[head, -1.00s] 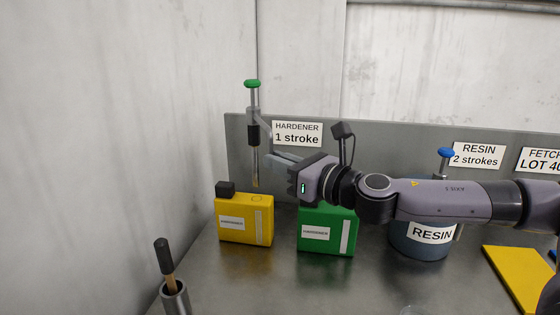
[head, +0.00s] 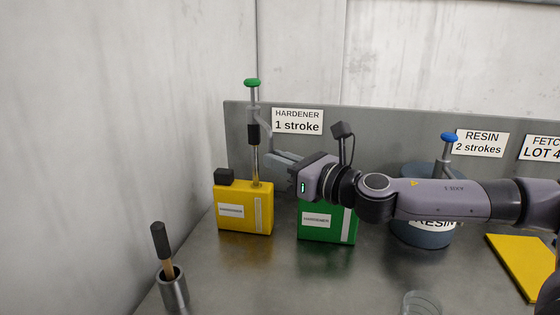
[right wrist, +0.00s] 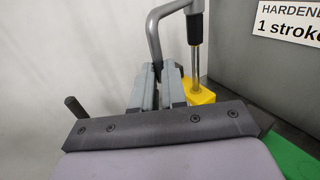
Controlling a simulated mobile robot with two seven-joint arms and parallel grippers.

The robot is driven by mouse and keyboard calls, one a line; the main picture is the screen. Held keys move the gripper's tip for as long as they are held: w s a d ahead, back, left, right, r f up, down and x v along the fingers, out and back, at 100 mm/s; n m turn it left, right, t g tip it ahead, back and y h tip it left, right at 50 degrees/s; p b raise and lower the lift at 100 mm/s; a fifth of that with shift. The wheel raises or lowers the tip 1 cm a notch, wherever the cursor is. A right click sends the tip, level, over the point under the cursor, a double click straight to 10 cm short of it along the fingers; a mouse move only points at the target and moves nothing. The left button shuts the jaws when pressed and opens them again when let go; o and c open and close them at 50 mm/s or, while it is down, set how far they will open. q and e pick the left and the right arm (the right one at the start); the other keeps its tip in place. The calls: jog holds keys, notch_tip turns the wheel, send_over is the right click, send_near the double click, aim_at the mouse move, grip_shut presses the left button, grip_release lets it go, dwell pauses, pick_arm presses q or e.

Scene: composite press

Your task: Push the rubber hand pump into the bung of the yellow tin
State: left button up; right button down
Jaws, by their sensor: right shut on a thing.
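The hand pump (head: 253,133) stands upright, with a green knob on top, a black collar and a thin metal tube below. Its tube meets the top of the yellow tin (head: 244,210), at the right part of the lid, where the bung lies. How deep the tube sits I cannot tell. My right gripper (head: 272,160) is beside the pump; in the right wrist view its jaws (right wrist: 170,80) are closed at the pump's curved grey spout (right wrist: 155,35). The pump's black collar and tube (right wrist: 196,45) show just right of the jaws. My left gripper is not in view.
A green tin (head: 327,223) stands right of the yellow one, under my right arm. A blue resin drum (head: 425,238) with its own pump is further right. A tool in a metal cup (head: 173,290) is front left. A yellow board (head: 525,262) lies at right.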

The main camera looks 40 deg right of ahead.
jog(key=shift+f+b, duration=1.9)
jog(key=shift+f, duration=0.35)
jog(key=shift+f+b, duration=0.7)
jog(key=shift+f, duration=0.1)
jog(key=shift+f+b, duration=0.9)
jog(key=shift+f, duration=0.15)
jog(key=shift+f+b, duration=1.1)
jog(key=shift+f, duration=0.25)
jog(key=shift+f, duration=0.3)
jog(key=c, duration=1.1)
grip_release()
